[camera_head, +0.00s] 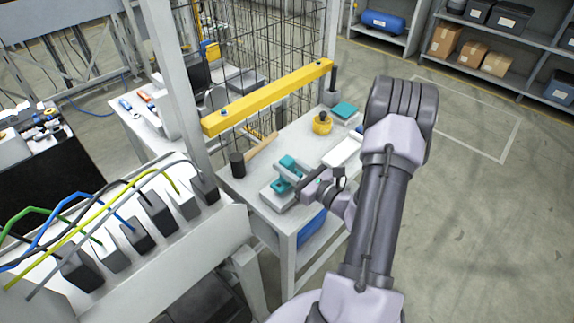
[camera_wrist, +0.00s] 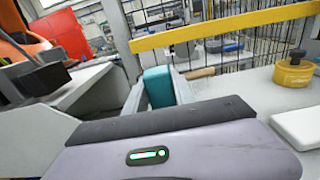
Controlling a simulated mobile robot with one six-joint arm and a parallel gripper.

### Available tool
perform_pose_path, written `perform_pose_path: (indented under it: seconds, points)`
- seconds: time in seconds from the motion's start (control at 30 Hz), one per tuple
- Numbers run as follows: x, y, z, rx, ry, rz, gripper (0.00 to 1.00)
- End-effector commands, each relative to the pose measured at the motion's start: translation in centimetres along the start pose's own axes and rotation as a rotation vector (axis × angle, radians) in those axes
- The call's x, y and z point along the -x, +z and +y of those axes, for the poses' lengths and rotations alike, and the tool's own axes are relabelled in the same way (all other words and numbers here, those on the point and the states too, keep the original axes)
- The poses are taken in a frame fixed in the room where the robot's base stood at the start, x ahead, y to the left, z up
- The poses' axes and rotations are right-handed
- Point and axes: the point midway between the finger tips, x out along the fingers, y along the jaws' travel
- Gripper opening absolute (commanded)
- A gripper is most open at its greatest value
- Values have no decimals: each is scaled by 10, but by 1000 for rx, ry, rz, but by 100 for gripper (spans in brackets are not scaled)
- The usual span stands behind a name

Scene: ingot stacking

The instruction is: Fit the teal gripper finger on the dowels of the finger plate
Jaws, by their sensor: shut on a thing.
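The teal gripper finger (camera_head: 288,161) is held between my jaws over the near part of the workbench; teal shows on both sides of my near jaw in the head view. In the wrist view the teal finger (camera_wrist: 157,87) stands between the two grey jaws. My gripper (camera_head: 289,173) is shut on it. A light grey block (camera_head: 279,205), which looks like the finger plate, lies on the bench just below the teal piece. Its dowels cannot be made out. Whether the teal finger touches the plate cannot be told.
A yellow beam (camera_head: 268,97) spans above the bench's left side. A mallet (camera_head: 238,164) lies left of my gripper. Behind are a yellow round object (camera_head: 322,123), a teal-topped block (camera_head: 345,110) and a white box (camera_head: 343,151). Boxes with cables (camera_head: 158,211) stand at near left.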

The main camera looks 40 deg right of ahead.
Motion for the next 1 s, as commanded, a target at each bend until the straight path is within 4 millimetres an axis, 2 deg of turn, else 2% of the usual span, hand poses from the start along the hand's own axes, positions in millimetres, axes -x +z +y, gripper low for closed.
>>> perform_pose_path:
  seconds: [0.6,0.63,0.73,0.77,1.0]
  points:
    - [0,-16,0,0,0,-1,0]
    - [0,-16,0,0,0,-1,33]
    - [0,-15,0,0,0,0,52]
    - [0,-15,0,0,0,0,56]
    - [0,-16,0,0,0,0,56]
